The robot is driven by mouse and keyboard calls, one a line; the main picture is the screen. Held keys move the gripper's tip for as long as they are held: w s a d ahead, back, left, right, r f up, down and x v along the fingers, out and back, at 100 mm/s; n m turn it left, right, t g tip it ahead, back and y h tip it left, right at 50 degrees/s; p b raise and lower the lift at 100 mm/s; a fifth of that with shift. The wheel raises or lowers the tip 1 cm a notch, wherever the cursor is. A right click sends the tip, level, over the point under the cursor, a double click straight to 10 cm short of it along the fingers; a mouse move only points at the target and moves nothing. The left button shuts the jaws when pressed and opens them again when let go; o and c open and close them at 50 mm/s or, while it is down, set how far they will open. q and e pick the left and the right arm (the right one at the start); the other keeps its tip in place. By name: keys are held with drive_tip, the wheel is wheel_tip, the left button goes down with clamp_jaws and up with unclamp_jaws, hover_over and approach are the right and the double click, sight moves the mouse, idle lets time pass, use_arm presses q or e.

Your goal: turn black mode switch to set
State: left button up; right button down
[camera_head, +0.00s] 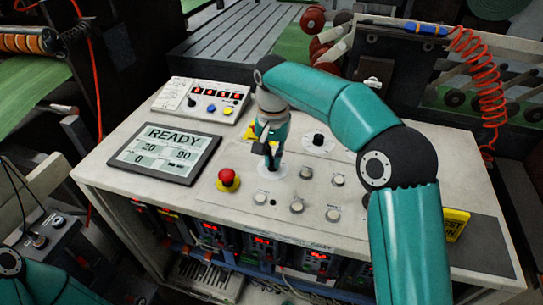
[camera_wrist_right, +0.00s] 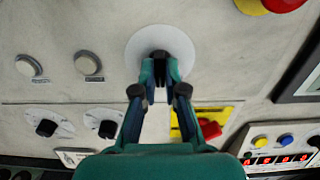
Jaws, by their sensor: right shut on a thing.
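The black mode switch (camera_wrist_right: 158,54) sits on a round white plate (camera_wrist_right: 182,40) on the light grey console panel. In the wrist view my right gripper (camera_wrist_right: 160,76) points down at it with its fingertips closed on the switch, hiding most of the knob. In the head view my right gripper (camera_head: 272,165) stands over the same white plate (camera_head: 271,173) and covers the switch. I cannot read the position of the switch. My left gripper is out of view; only a part of my left arm shows at the lower left.
The display (camera_head: 165,150) reads READY, to the left. A red emergency button (camera_head: 228,179) is close by on the left, with several round silver buttons (camera_head: 297,207) in front and to the right. A black knob (camera_head: 318,140) and a small indicator box (camera_head: 206,99) are farther back.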

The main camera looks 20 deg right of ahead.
sight(272, 160)
drive_tip(key=shift+a+r, duration=0.1)
drive_tip(key=shift+r+n+p, duration=0.1)
drive_tip(key=shift+n+p, duration=0.7)
drive_tip(key=shift+n, duration=0.1)
drive_tip(key=shift+n+p, duration=0.8)
drive_tip(key=shift+n, duration=0.4)
drive_tip(key=n+p, duration=0.2)
drive_tip(key=n, duration=0.2)
drive_tip(key=shift+w+n, duration=0.1)
drive_tip(key=shift+n, duration=0.2)
drive_tip(key=c, duration=1.2)
unclamp_jaws()
drive_tip(key=shift+f, duration=0.2)
drive_tip(key=shift+c, duration=0.2)
drive_tip(key=shift+r, duration=0.1)
wheel_tip(272, 160, up, 12)
